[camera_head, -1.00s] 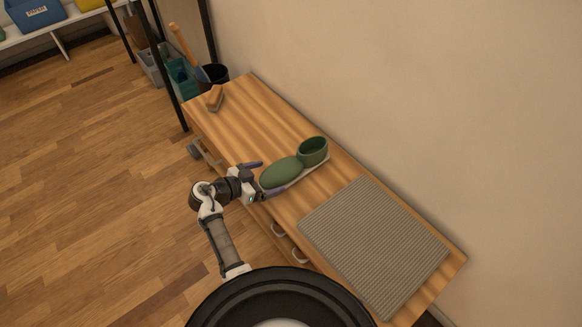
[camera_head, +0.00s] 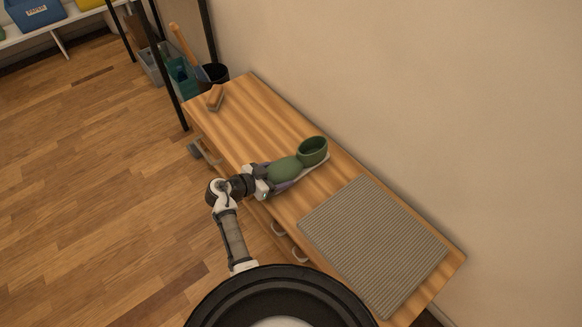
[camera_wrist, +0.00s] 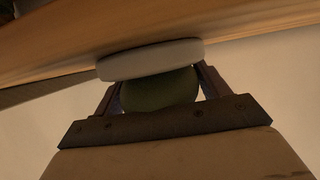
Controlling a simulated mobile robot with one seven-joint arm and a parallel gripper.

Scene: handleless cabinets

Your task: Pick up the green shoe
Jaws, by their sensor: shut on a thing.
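The green shoe (camera_head: 312,151) lies on the wooden cabinet top (camera_head: 262,122), its round opening to the upper right and its toe toward my arm. My gripper (camera_head: 279,174) reaches in from the left and is shut on the toe, one finger on each side. In the wrist view the dark green toe (camera_wrist: 160,90) and the pale sole (camera_wrist: 150,58) sit between the fingers of my gripper (camera_wrist: 158,88). The sole looks to be at or close to the wooden surface; I cannot tell any gap.
A grey ribbed mat (camera_head: 375,247) covers the near right of the cabinet top. A small brown brush-like object (camera_head: 215,98) lies at the far end. A wall stands behind; wooden floor (camera_head: 80,190) is open at left.

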